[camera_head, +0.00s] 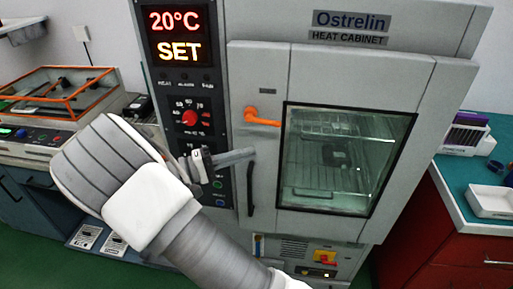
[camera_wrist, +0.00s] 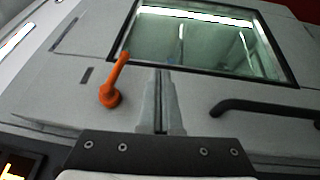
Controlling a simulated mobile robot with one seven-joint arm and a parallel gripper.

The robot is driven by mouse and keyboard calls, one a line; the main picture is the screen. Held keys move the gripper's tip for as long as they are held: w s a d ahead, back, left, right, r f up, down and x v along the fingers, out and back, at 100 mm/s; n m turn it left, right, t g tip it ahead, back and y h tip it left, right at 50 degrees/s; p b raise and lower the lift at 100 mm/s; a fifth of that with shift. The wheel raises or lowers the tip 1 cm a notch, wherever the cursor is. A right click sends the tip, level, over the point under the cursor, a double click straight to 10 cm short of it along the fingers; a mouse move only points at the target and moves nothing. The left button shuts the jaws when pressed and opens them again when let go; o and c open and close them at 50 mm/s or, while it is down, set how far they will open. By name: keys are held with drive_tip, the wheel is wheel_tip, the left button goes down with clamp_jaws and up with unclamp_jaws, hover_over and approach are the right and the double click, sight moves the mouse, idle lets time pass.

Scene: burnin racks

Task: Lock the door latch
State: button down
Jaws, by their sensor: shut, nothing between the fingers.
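The heat cabinet's door (camera_head: 265,75) looks closed and has a large window. The orange door latch (camera_head: 262,118) is at the door's left edge, its lever lying almost level and pointing right over the door. In the wrist view the latch (camera_wrist: 112,88) is left of my fingers, its lever tilted up toward the window. My gripper (camera_head: 252,154) is shut and empty, its fingertips in front of the door just below the latch. In the wrist view my gripper's fingers (camera_wrist: 161,78) are pressed together between the latch and the black handle. I see no contact with the latch.
The black door handle (camera_head: 251,188) stands below my fingertips; in the wrist view the handle (camera_wrist: 265,108) is at right. A control panel with a red knob (camera_head: 190,118) is left of the door. A teal-topped red cabinet (camera_head: 450,215) stands at right.

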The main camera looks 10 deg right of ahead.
drive_tip(key=a+f, duration=0.1)
drive_tip(key=a, duration=0.5)
drive_tip(key=shift+s+f, duration=0.4)
drive_tip(key=shift+s, duration=0.05)
drive_tip(key=s+d+r+m+g+y, duration=0.1)
drive_tip(key=s+d+r+g+y, duration=0.35)
drive_tip(key=s+d+y, duration=0.6)
drive_tip(key=s+d+r+t+y+p, duration=0.1)
drive_tip(key=s+r+t+y+p, duration=0.1)
drive_tip(key=s+r+t+y, duration=0.5)
drive_tip(key=s+r+y, duration=0.1)
drive_tip(key=s, duration=0.2)
drive_tip(key=shift+s+d+r+m+t, duration=0.3)
drive_tip(key=shift+s+d+t, duration=0.05)
